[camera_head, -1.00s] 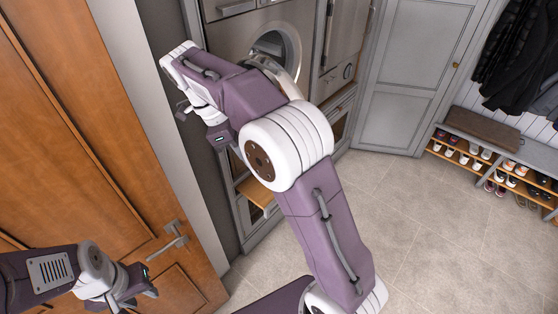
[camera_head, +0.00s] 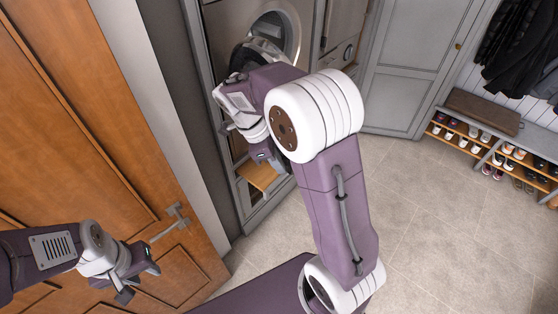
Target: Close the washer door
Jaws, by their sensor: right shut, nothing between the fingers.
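The washer (camera_head: 298,12) stands in a tall grey cabinet at the top centre. Its round porthole has a silver ring. The washer door (camera_head: 260,50), a pale rim with dark glass, stands out from the porthole, open; its lower part is hidden behind my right arm. My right gripper (camera_head: 227,127) is shut and empty, just left of and below the door; whether it touches the door cannot be told. My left gripper (camera_head: 137,283) hangs at the lower left in front of the wooden door, away from the washer; its finger gap is unclear.
A brown wooden door (camera_head: 90,150) with a lever handle (camera_head: 172,222) fills the left. A wooden board (camera_head: 258,176) sits low in the cabinet. A shoe bench (camera_head: 490,125) with hanging coats (camera_head: 510,50) is at the right. The tiled floor (camera_head: 430,210) is clear.

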